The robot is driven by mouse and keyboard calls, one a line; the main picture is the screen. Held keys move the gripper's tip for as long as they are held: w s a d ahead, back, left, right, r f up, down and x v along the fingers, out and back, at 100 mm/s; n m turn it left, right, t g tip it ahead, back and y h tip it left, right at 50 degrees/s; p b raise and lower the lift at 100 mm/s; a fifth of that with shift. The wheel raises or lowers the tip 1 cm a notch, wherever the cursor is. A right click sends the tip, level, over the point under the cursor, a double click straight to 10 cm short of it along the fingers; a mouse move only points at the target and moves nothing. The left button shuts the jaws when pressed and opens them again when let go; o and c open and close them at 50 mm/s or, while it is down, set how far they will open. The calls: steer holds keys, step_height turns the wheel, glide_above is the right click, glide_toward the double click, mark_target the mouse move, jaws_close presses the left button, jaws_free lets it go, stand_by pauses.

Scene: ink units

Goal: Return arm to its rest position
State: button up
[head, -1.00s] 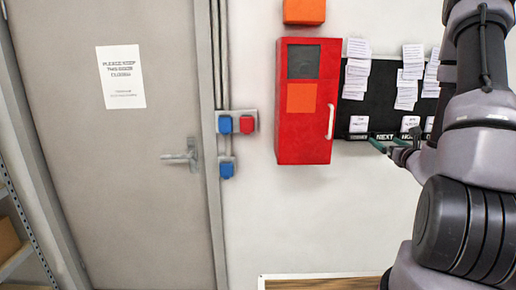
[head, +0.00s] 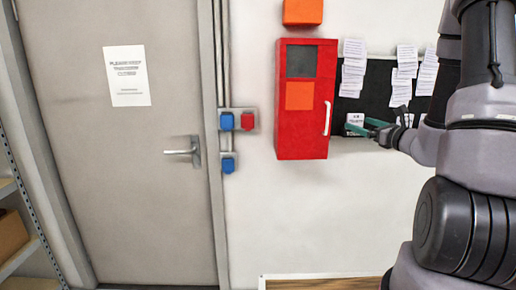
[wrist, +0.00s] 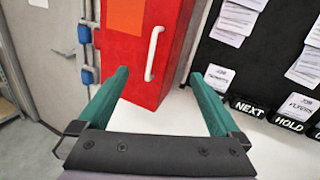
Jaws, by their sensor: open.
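My gripper (head: 367,126) is in front of the black board, just right of the red cabinet, at the right of the head view. In the wrist view its two green fingers (wrist: 158,74) are spread wide with nothing between them. My arm comes in from the right edge of the head view and is bent, with the gripper pointing left and away.
A red wall cabinet (head: 287,128) with a white handle (head: 327,118) is close to the fingers. The black board (head: 377,98) holds several paper slips and labelled pockets (wrist: 247,107). A grey door (head: 120,205) and shelving (head: 22,256) stand left. Bare wall lies below the cabinet.

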steer(key=s+a+r+n+g+y, duration=0.35)
steer(key=s+a+n+g, duration=0.2)
steer(key=a+n, duration=0.2)
steer(key=s+a+r+n+g+y, duration=0.35)
steer(key=s+a+n+g, duration=0.2)
steer(key=a, duration=0.35)
steer(key=s+n+g+h, duration=0.3)
steer(key=s+n+h, duration=0.3)
steer(key=s, duration=0.4)
steer(key=s+d+r+n+t+h, duration=0.3)
steer(key=d+r+n+t+h, duration=0.1)
steer(key=d+r+n+h, duration=0.2)
steer(key=shift+s+d+n, duration=0.3)
steer(key=shift+d+n, duration=0.1)
steer(key=shift+d, duration=0.4)
